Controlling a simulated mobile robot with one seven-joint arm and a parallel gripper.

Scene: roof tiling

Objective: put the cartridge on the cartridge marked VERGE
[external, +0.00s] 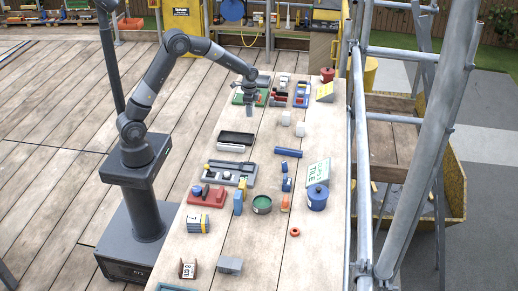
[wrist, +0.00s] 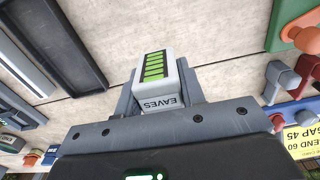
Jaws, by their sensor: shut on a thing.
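My gripper (external: 249,108) is over the long table, near its left edge toward the far end. In the wrist view my gripper (wrist: 155,88) is shut on a pale grey cartridge (wrist: 158,101) marked EAVES, with a row of green bars on its face. The held cartridge is too small to make out in the external view. Two small whitish blocks (external: 285,118) stand on the table to the right of my gripper. Their marks cannot be read, and I cannot tell whether either is the VERGE cartridge. No VERGE lettering is legible in either view.
A black tray (external: 235,138) and a grey tray (external: 240,177) lie nearer on the table. A blue roll (external: 288,152), a blue pot (external: 317,198) and a green tin (external: 262,205) stand to the right. Scaffold poles (external: 358,150) run along the right edge. Bare wood surrounds the whitish blocks.

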